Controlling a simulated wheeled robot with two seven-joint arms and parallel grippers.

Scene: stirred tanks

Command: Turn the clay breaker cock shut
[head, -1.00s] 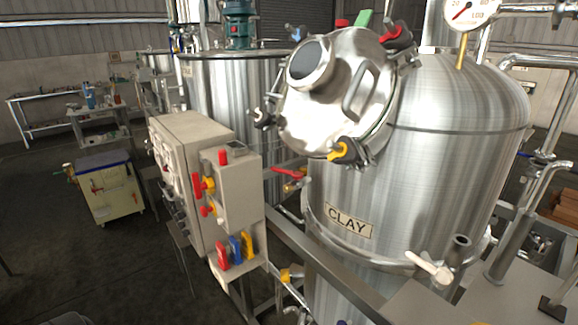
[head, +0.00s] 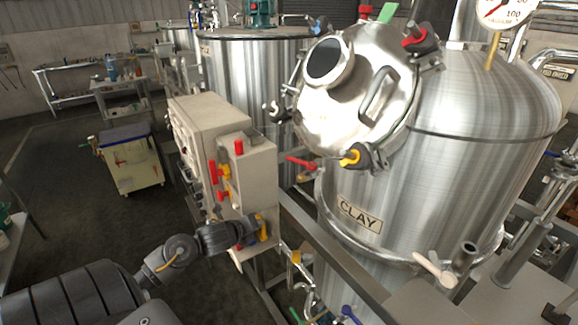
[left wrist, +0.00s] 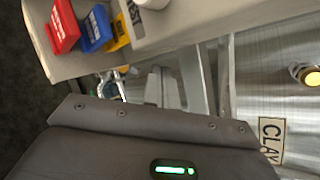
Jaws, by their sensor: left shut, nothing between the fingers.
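The steel tank (head: 450,165) labelled CLAY (head: 360,217) stands at right in the head view. A cock with a red lever (head: 300,162) and a brass body sits at its left side. A white-handled valve (head: 436,268) sits low on its front. No name tag shows which one is the breaker cock. My left gripper (head: 252,232) is shut and empty, in front of the control box's lower shelf, left of and below the red lever and apart from it.
The grey control box (head: 222,150) with red and yellow knobs stands close by my left gripper. A steel frame rail (head: 330,255) runs before the tank. A cart (head: 130,165) stands further left.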

